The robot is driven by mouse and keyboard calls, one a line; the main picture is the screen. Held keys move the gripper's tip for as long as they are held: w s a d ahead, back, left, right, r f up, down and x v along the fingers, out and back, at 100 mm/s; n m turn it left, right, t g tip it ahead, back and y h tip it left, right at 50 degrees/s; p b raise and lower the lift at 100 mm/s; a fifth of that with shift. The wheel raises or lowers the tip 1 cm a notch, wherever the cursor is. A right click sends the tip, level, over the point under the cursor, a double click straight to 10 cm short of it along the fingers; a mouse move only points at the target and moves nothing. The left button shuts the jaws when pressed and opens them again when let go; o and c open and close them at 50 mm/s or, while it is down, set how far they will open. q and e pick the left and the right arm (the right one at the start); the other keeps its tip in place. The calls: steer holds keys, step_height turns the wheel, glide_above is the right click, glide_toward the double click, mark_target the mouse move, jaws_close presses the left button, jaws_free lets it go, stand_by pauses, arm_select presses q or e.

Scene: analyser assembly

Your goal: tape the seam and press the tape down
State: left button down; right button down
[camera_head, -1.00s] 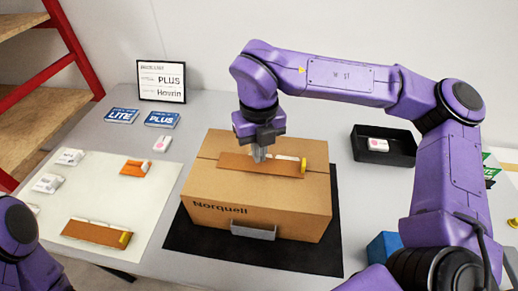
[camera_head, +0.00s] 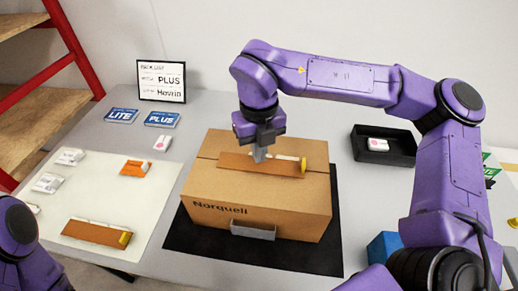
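A closed cardboard box (camera_head: 210,185) marked "Norquell" sits on a black mat (camera_head: 310,255) in the middle of the table. A brown tape strip (camera_head: 280,168) with a yellow end (camera_head: 303,167) lies across the box top, along the seam area. My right gripper (camera_head: 260,156) points down at the strip's left half, its fingertips at or just above it. I cannot tell whether its fingers are open or shut. Another brown strip (camera_head: 95,233) with a yellow end lies on the white mat at the left. My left arm shows at the lower left edge; its gripper is out of view.
A pack list sign (camera_head: 162,81) stands at the back, with blue LITE (camera_head: 121,116) and PLUS (camera_head: 162,119) cards before it. A black tray (camera_head: 400,156) holds a white item. White packets and an orange packet (camera_head: 136,168) lie on the white mat (camera_head: 100,190). A grey holder (camera_head: 253,230) is at the box front.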

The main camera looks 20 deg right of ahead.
steer(key=shift+f+b, duration=0.5)
steer(key=shift+f, duration=0.3)
stand_by(0.4)
steer(key=shift+r, duration=0.1)
stand_by(0.4)
step_height(320, 180, up, 6)
steer(key=p, duration=0.5)
